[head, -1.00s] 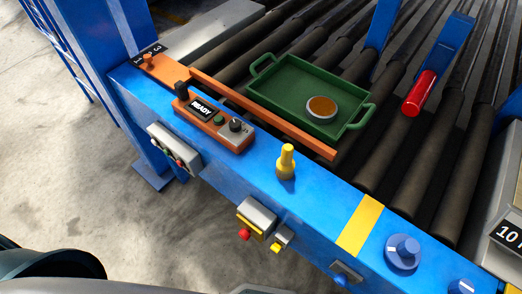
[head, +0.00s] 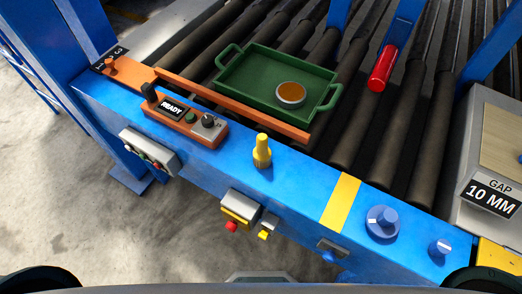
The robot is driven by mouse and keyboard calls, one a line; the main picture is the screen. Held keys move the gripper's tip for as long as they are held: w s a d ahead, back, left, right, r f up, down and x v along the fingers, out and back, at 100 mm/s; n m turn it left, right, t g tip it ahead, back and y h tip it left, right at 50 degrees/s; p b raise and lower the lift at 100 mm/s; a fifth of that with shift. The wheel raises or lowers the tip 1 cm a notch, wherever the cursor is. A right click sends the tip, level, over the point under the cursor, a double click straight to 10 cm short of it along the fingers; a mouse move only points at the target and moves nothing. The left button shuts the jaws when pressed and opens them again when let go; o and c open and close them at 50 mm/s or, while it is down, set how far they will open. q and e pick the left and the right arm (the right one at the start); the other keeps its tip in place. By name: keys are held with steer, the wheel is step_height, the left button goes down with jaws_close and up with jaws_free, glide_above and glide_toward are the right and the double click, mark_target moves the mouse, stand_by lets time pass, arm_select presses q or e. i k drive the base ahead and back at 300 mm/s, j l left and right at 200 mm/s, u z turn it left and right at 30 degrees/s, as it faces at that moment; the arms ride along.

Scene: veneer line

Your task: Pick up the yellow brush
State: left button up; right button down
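The yellow brush (head: 262,151) stands upright on the blue beam (head: 300,180) in the head view, near the middle of the picture. It is on the near side of the orange rail and left of the yellow stripe. Nothing touches it. Neither of my grippers shows in the head view.
An orange control box (head: 184,119) reading READY sits left of the brush. Behind the orange rail (head: 235,107), a green tray (head: 258,80) holding a round tin (head: 290,95) rests on dark rollers. Blue knobs (head: 382,222) and a grey GAP 10 MM box (head: 492,150) are at right.

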mark_target(262, 153)
steer(key=z, duration=1.55)
steer(key=k+j, duration=0.25)
steer(key=j, duration=0.15)
steer(key=k+j, duration=0.55)
steer(key=j, duration=0.2)
